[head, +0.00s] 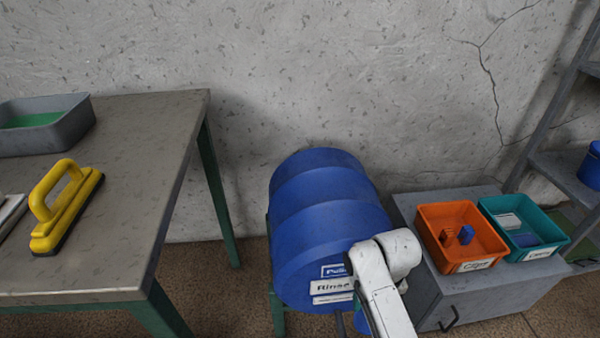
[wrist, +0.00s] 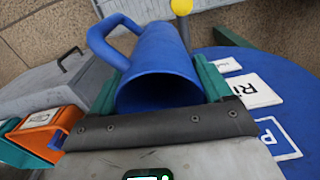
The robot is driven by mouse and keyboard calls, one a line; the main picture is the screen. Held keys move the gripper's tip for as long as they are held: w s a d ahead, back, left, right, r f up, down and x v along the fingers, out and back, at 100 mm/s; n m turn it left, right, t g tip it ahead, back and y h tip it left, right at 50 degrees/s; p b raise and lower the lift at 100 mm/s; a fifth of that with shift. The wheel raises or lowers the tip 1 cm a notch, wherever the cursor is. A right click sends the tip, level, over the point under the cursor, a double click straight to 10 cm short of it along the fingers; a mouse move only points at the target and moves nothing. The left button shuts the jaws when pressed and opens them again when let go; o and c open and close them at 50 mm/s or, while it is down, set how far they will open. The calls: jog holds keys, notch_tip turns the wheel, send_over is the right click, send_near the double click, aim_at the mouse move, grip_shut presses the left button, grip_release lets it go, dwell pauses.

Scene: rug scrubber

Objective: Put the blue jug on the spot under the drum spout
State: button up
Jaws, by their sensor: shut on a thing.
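My gripper (wrist: 158,84) is shut on the blue jug (wrist: 158,50), with one green finger on each side of it in the wrist view. The jug's open mouth faces the wrist camera and its handle sticks out to the upper left. In the head view only a sliver of the jug (head: 361,322) shows beside my white arm, which hides the rest. The big blue drum (head: 325,225) lies on a green stand, with labels, one reading "Rinse", on its front. It also shows at the right of the wrist view (wrist: 225,57). The spout and the spot under it cannot be made out.
A yellow knob (wrist: 181,6) shows just beyond the jug. A grey cabinet (head: 445,312) with an orange bin (head: 437,244) and a teal bin (head: 556,238) stands right of the drum. A table (head: 130,190) with a yellow-handled scrubber (head: 70,212) and grey tray (head: 45,140) stands left.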

jog(key=s+a+r+p, duration=0.1)
jog(key=s+r+p, duration=0.2)
jog(key=r+p, duration=0.7)
jog(key=s+r+p, duration=0.4)
jog(key=r+p, duration=0.7)
jog(key=p, duration=0.1)
jog(key=shift+a+r+n, duration=0.2)
jog(key=shift+a+n, duration=0.1)
jog(key=shift+a, duration=0.05)
